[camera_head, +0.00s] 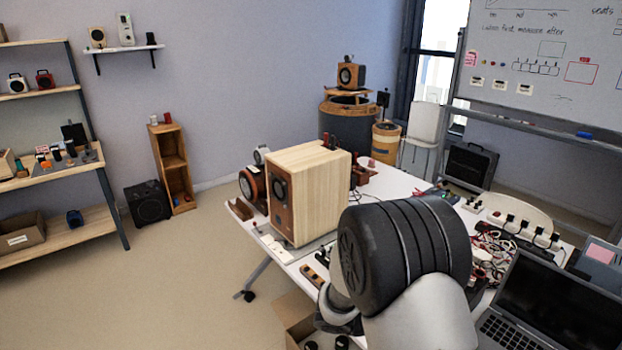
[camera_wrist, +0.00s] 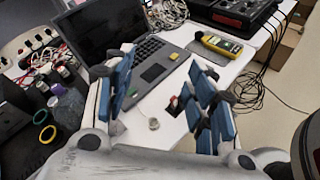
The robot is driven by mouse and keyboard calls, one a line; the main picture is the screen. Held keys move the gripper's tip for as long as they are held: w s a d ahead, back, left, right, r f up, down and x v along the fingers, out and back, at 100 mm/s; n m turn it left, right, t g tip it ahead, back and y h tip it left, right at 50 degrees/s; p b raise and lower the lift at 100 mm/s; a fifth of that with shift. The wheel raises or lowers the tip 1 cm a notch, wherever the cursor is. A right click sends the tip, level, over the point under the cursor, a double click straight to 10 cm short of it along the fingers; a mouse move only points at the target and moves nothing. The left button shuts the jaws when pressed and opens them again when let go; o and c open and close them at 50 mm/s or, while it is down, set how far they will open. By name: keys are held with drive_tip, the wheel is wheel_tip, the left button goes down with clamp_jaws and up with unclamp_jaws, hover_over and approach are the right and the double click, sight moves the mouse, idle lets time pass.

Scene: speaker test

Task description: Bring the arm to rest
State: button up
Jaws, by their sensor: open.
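My gripper (camera_wrist: 163,92) shows in the wrist view with its two blue-padded fingers spread wide apart. Nothing is between the fingers. It is above the white table (camera_wrist: 165,128), in front of an open laptop (camera_wrist: 150,72). A small whitish round item (camera_wrist: 153,124) and a small red and black part (camera_wrist: 174,106) lie on the table below the fingers. In the head view my arm (camera_head: 405,250) reaches over the near side of the table, and its dark joint hides part of the tabletop. The fingers cannot be made out there.
A large wooden speaker (camera_head: 322,185) stands on the table left of my arm. The laptop (camera_head: 555,310) is at the lower right, near tangled cables (camera_head: 490,250) and a power strip (camera_head: 525,228). A yellow multimeter (camera_wrist: 222,45) lies by the laptop. Floor at the left (camera_head: 180,290) is clear.

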drive_tip(key=s+a+r+m+y, duration=0.3)
drive_tip(key=s+r+m+y, duration=0.5)
drive_tip(key=s, duration=0.4)
drive_tip(key=s+a+r+m+t+y, duration=0.5)
drive_tip(key=s+a+r+y, duration=0.1)
drive_tip(key=a, duration=0.4)
drive_tip(key=shift+s+a+r+t, duration=0.15)
drive_tip(key=shift+s+a+t, duration=0.2)
drive_tip(key=shift+s, duration=0.15)
drive_tip(key=shift+c, duration=0.2)
